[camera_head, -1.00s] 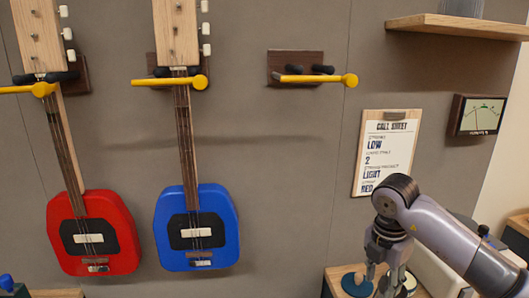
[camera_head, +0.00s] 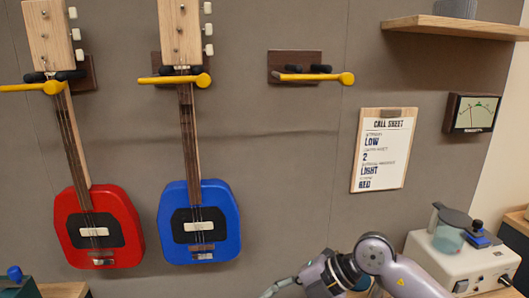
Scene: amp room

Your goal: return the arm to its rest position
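My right arm (camera_head: 372,262) comes in along the bottom edge at the right, bent low in front of the wall. Its forearm points left and down. Only a grey end piece (camera_head: 283,286) of the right gripper shows at the bottom edge; the fingertips are cut off, so I cannot tell whether it is open or shut or holds anything. My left arm and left gripper are not in view.
A red guitar (camera_head: 98,225) and a blue guitar (camera_head: 200,220) hang on wall hooks with yellow bars. A third hook (camera_head: 295,68) is empty. A call sheet (camera_head: 383,150) hangs at right. A white device (camera_head: 462,265) stands lower right. A shelf (camera_head: 455,27) juts out above.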

